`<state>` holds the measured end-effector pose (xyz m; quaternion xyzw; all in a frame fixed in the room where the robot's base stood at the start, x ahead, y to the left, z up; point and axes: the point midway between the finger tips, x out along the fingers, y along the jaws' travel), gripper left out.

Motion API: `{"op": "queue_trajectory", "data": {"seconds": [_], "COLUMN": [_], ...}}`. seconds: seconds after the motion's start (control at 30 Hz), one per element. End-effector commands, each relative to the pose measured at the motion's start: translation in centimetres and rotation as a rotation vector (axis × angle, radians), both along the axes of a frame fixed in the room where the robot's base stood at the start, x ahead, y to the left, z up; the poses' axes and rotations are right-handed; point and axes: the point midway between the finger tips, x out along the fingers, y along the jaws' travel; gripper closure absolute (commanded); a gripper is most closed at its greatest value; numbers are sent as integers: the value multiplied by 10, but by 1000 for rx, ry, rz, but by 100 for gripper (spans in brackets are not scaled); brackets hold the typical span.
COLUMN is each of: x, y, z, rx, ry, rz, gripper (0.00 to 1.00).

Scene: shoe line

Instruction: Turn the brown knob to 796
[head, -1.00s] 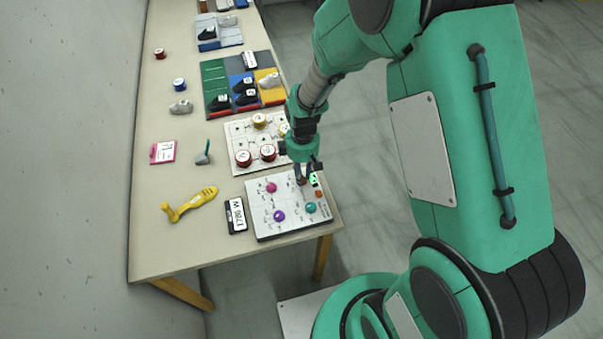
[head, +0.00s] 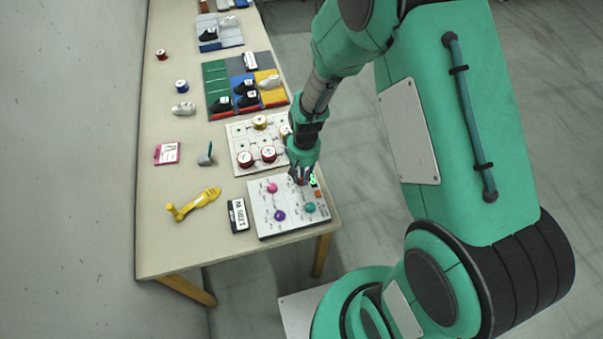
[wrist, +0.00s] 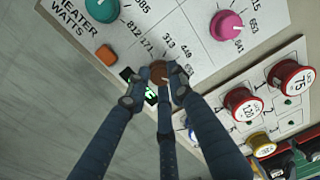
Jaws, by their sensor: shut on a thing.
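The brown knob (wrist: 159,71) is on a white panel (wrist: 190,60) in the wrist view, near the panel's edge. My gripper (wrist: 160,84) is shut on the knob, its dark fingers around it. In the head view, my gripper (head: 301,178) is at the panel's far right part and hides most of the knob. A green lit display (wrist: 150,90) is beside the knob, partly covered by a finger; its digits are not readable.
The panel also has a teal knob (wrist: 102,8), a pink knob (wrist: 226,25), a purple knob (head: 279,215) and an orange button (wrist: 107,54). A board with red spools (head: 245,159) lies behind it. A black-framed label (head: 238,215) and yellow tool (head: 195,203) lie left.

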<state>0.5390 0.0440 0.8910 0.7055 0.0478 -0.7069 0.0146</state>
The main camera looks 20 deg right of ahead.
Motion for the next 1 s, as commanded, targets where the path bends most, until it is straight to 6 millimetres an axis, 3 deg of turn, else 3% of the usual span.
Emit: {"op": "queue_trajectory", "data": {"seconds": [0.4,0.97,1.0], "x": [-1,-1,-1], "y": [0,0,0], "z": [0,0,0], "rx": [0,0,0], "ry": [1,2,2], "rz": [-252,-294,-293], "gripper": [100,100,72]}}
